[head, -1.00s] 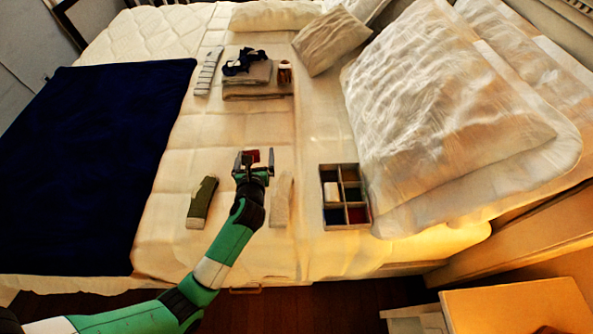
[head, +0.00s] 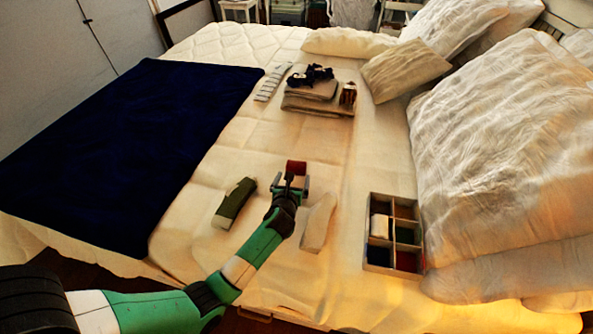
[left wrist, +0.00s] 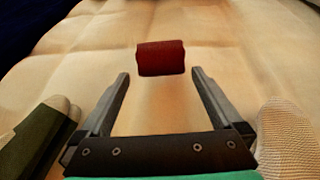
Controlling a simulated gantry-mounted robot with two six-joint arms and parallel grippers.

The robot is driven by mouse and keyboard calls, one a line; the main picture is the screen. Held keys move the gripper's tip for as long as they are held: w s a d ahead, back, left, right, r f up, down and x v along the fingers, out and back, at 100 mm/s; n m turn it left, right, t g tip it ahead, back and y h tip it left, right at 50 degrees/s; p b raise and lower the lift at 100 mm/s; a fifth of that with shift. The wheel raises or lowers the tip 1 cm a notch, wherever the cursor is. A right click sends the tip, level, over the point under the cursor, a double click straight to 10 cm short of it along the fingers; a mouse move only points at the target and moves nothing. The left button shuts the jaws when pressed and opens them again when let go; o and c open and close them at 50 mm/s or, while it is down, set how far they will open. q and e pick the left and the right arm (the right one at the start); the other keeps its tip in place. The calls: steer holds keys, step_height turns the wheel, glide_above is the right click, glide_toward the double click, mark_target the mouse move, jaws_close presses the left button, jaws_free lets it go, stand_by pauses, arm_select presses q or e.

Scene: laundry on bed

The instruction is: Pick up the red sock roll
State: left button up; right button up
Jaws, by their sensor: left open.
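The red sock roll (head: 297,167) lies on the cream bed cover, just beyond my left gripper's fingertips in the head view. In the left wrist view the red roll (left wrist: 161,58) sits ahead of the fingertips, roughly centred between them, with no finger touching it. My left gripper (head: 291,184) is open and empty, low over the bed; its two fingers (left wrist: 160,75) show apart in the left wrist view. My right gripper is not in view.
A green sock (head: 234,203) lies left of my left gripper and a pale sock (head: 318,223) right of it. A divided box (head: 379,257) stands farther right. Folded cloths (head: 318,104) lie beyond. A navy blanket (head: 120,140) covers the left side.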

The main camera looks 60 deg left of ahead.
mark_target(295, 169)
arm_select(q)
steer(key=b+x, duration=0.2)
steer(key=x, duration=0.1)
steer(key=b+x, duration=0.1)
steer(key=x, duration=0.1)
steer(key=shift+w+a+r+b, duration=0.15)
steer(key=shift+w+r+b, duration=0.15)
steer(key=shift+r, duration=0.1)
steer(key=shift+s, duration=0.1)
steer(key=shift+c, duration=0.2)
steer(key=shift+r, duration=0.1)
steer(key=c, duration=1.1)
steer(key=shift+r+p, duration=0.4)
steer(key=shift+p, duration=0.05)
steer(key=r+p, duration=0.2)
steer(key=r, duration=0.1)
steer(key=r+p, duration=0.1)
steer(key=p, duration=0.1)
steer(key=shift+s+d+r, duration=0.2)
steer(key=shift+s+d, duration=0.05)
steer(key=shift+d, duration=0.1)
steer(key=s+a+r+p+v, duration=0.1)
steer(key=a+r+p+v, duration=0.1)
steer(key=p+v, duration=0.6)
steer(key=v, duration=0.7)
steer(key=shift+s, duration=0.35)
